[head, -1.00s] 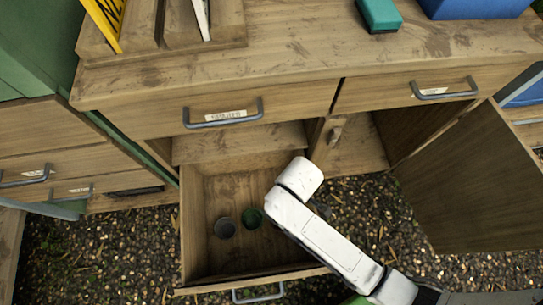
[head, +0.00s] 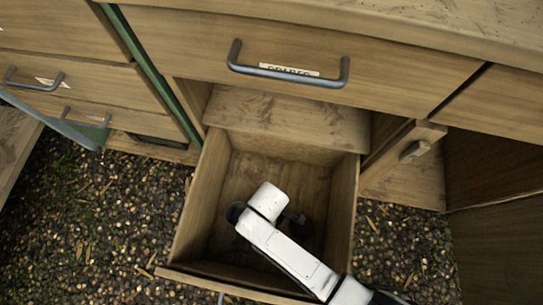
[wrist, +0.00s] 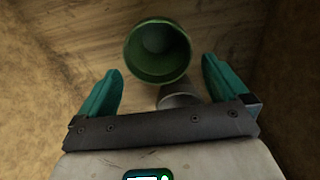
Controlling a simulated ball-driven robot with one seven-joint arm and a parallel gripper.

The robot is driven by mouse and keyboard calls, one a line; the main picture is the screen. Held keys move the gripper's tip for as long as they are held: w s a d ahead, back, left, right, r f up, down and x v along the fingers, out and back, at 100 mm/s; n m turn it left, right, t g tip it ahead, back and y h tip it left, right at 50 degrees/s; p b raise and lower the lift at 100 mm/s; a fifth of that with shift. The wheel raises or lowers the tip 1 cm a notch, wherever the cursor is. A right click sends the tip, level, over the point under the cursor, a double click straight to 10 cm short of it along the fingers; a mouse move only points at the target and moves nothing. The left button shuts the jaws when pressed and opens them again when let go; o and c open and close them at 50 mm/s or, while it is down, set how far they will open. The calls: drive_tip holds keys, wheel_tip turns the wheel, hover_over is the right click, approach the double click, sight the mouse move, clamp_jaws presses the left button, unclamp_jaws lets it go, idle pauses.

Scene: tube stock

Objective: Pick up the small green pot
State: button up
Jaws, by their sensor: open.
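The small green pot (wrist: 158,52) shows in the wrist view, its round open mouth facing the camera, on the wooden drawer floor. My gripper (wrist: 162,66) is open, with its teal fingers spread wide; the pot appears ahead of and between the fingertips, and I see no contact. A grey pot (wrist: 178,97) lies just below it in the picture, partly hidden by the gripper body. In the head view a dark pot (head: 235,211), likely the grey one, shows beside my arm. My arm hides the green pot there.
The pots are inside a pulled-out wooden drawer (head: 343,205) with walls on all sides. A closed drawer with a metal handle (head: 288,72) is above. An open cabinet with a wooden latch (head: 414,151) is to the right. Gravel (head: 90,220) covers the ground.

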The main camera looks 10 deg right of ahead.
drive_tip(key=f+b, duration=0.1)
drive_tip(key=f, duration=0.1)
drive_tip(key=f+b, duration=0.2)
drive_tip(key=f, duration=0.1)
drive_tip(key=shift+d+f+b, duration=0.25)
drive_tip(key=shift+f+b, duration=0.05)
drive_tip(key=shift+b, duration=0.1)
drive_tip(key=shift+r, duration=0.1)
drive_tip(key=shift+c, duration=0.3)
drive_tip(key=c, duration=0.6)
